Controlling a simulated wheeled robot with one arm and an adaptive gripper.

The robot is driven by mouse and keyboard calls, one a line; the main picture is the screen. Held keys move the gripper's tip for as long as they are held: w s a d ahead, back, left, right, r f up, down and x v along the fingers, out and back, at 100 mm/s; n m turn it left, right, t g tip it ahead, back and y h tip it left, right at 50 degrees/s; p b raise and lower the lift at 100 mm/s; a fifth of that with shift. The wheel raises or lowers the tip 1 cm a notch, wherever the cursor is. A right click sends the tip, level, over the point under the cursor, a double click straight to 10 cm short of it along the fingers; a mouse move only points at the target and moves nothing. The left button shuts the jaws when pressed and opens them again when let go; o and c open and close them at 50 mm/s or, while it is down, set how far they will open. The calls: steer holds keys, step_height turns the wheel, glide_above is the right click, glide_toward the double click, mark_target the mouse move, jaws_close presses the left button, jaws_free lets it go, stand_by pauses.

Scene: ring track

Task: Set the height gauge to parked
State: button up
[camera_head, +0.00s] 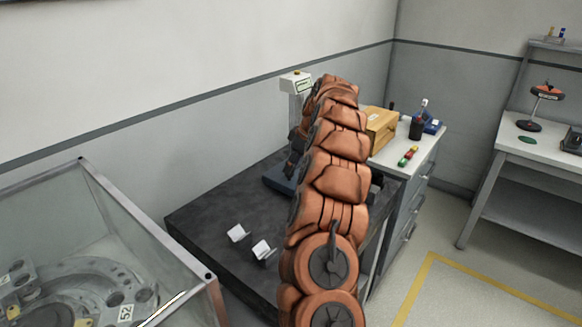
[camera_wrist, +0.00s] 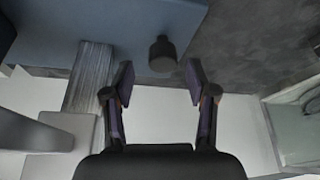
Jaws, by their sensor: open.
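The height gauge stands on a dark surface plate (camera_head: 205,210) in the head view. Its white top with a small display (camera_head: 296,84) and part of its blue base (camera_head: 278,180) show; my orange arm hides much of the rest. In the wrist view, its blue base (camera_wrist: 120,25) lies at the top and its ribbed silver column (camera_wrist: 90,78) at left. A dark cylindrical knob (camera_wrist: 162,54) shows just beyond the fingertips, between them in the picture. My gripper (camera_wrist: 160,80) is open with nothing visibly held. The display reading is too small to read.
A clear-walled box (camera_head: 140,215) stands at left. A cabinet at right bears a yellow box (camera_head: 380,130) and a pen cup (camera_head: 416,128). Yellow-marked floor is open at right.

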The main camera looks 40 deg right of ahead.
steer(key=v, duration=1)
steer(key=shift+r, duration=0.2)
steer(key=shift+s+d, duration=0.1)
steer(key=shift+s, duration=0.05)
